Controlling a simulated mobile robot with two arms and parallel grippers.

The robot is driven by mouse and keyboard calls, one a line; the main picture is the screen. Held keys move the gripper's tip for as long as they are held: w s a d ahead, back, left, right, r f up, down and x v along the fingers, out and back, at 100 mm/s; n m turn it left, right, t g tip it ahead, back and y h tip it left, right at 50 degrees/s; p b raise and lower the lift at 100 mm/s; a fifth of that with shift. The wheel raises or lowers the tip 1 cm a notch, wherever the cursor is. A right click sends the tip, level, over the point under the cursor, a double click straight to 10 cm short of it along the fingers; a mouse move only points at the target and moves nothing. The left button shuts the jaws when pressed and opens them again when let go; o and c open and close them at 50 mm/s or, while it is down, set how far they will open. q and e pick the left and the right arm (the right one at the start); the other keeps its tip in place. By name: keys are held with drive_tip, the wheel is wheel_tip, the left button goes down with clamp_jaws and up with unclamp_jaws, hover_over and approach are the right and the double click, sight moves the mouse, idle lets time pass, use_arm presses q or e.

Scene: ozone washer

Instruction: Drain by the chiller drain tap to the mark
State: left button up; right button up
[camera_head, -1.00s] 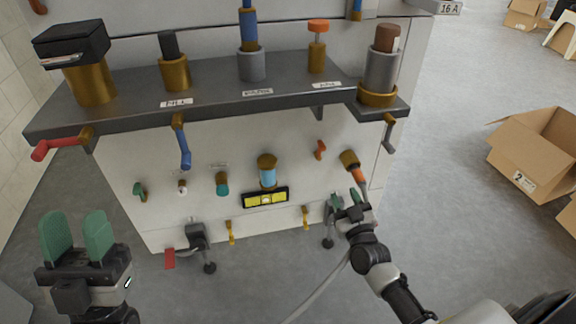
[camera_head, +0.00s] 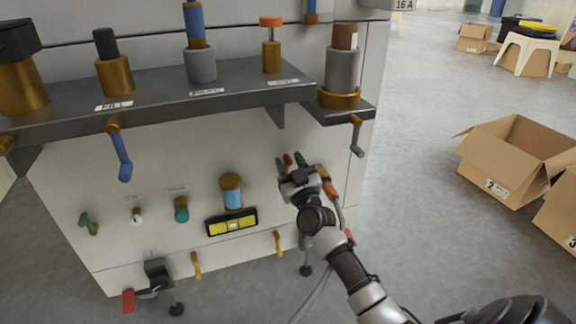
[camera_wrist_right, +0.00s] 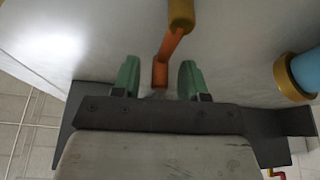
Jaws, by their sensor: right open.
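A small tap with an orange handle (camera_head: 288,159) is on the white front panel, right of the sight glass. My right gripper (camera_head: 292,165) is at this tap, its green fingers open. In the right wrist view the orange handle (camera_wrist_right: 167,50) hangs from a brass body (camera_wrist_right: 181,14) and reaches between the open fingers (camera_wrist_right: 160,80), with a gap visible on the right. The sight glass (camera_head: 232,198) has a brass cap and light blue contents; it also shows at the right of the wrist view (camera_wrist_right: 307,70). I cannot make out a mark on it. My left gripper is out of view.
A yellow level (camera_head: 231,223) sits below the sight glass. A dark shelf (camera_head: 155,92) with a blue crank (camera_head: 121,155) juts out above. An orange-ended fitting and grey hose (camera_head: 318,293) are beside my right arm. Open floor and cardboard boxes (camera_head: 515,160) lie to the right.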

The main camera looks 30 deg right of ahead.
drive_tip(key=shift+w+r, duration=0.2)
drive_tip(key=shift+w, duration=0.25)
drive_tip(key=shift+c, duration=0.2)
clamp_jaws()
